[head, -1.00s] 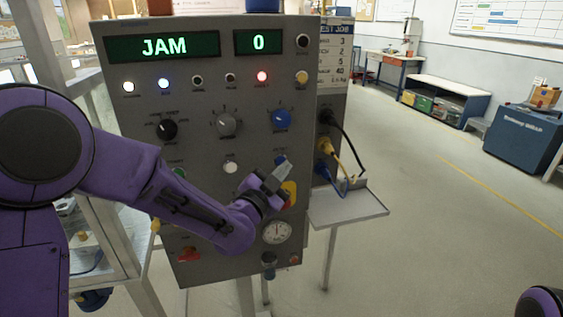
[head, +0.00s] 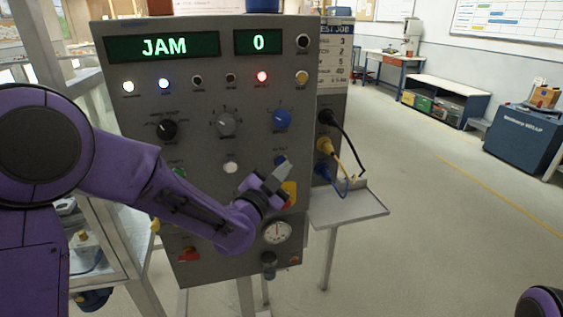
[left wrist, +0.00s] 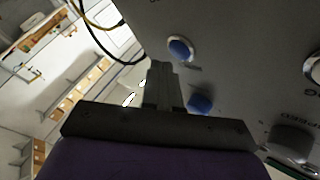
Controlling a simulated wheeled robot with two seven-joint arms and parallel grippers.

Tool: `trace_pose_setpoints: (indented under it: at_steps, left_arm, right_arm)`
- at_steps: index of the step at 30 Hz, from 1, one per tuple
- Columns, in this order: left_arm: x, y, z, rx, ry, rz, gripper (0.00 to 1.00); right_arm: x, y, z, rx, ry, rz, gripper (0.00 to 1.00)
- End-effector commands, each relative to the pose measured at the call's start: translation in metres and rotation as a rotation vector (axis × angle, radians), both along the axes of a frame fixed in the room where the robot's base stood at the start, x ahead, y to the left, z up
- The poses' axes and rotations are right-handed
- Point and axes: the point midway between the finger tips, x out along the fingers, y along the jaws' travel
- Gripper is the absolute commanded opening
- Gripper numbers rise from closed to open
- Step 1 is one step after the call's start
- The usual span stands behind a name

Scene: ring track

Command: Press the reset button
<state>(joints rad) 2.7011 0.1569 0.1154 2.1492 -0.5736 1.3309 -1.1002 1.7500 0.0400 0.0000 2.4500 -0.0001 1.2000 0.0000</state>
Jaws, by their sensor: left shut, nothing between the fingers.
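The grey control panel (head: 200,90) stands in front of me, with JAM and 0 on its display. The reset button (head: 281,160) is blue and sits right of the white button. In the left wrist view, the reset button (left wrist: 180,48) shows a pale ring. My right gripper is not in view.
A blue knob (head: 282,118) is above the reset button. A yellow-backed control (head: 288,195) is below, partly hidden by my gripper. A gauge (head: 277,232) is lower. Cables (head: 345,150) hang at the panel's right side above a small shelf (head: 350,205). Floor at right is open.

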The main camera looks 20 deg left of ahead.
Motion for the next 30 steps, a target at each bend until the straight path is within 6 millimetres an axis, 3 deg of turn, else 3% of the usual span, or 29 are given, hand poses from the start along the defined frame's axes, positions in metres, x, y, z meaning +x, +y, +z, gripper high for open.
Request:
trace_pose_setpoints:
  at_steps: [30]
  left_arm:
    - [0.0070,0.0050,-0.0001,0.000,0.000,0.000,0.00]
  right_arm:
    - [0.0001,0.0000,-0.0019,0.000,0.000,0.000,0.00]
